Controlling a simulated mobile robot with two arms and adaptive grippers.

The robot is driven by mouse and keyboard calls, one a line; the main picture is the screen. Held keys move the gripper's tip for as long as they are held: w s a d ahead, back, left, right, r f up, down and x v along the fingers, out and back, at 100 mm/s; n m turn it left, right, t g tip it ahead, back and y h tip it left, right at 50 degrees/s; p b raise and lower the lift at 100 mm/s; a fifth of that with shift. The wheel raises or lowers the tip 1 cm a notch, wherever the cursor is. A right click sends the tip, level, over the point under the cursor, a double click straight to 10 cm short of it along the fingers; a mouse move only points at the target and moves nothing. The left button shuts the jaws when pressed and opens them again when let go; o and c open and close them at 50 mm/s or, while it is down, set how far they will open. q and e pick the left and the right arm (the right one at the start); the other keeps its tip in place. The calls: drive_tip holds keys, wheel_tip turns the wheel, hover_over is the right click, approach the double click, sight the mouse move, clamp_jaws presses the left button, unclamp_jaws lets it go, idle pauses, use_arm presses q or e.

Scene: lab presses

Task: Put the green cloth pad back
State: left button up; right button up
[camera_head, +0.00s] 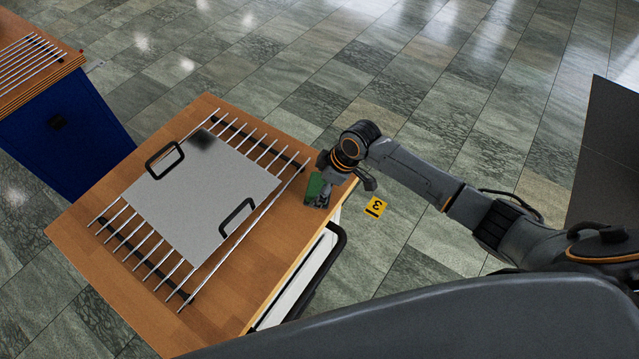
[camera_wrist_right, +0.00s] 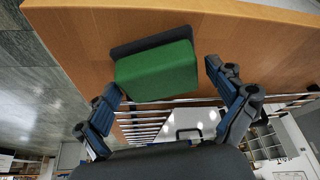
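The green cloth pad (camera_wrist_right: 158,72) has a dark grey backing and lies on the wooden table top in the right wrist view. It also shows in the head view (camera_head: 315,186), at the table's right corner. My right gripper (camera_wrist_right: 165,84) is open, with one finger on each side of the pad. A gap shows between the pad and the right-hand finger; I cannot tell whether the left-hand finger touches it. In the head view my right gripper (camera_head: 327,184) partly covers the pad. My left gripper is not in view.
A metal plate (camera_head: 195,195) with two black handles lies on a rack of metal rods (camera_head: 133,253) on the wooden table (camera_head: 240,300). A blue cabinet (camera_head: 70,120) stands at the left. A yellow tag marked 3 (camera_head: 375,207) shows beside the table. Tiled floor lies behind.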

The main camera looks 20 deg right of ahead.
drive_tip(key=b+v, duration=0.1)
drive_tip(key=v, duration=1.1)
drive_tip(key=shift+r, duration=0.2)
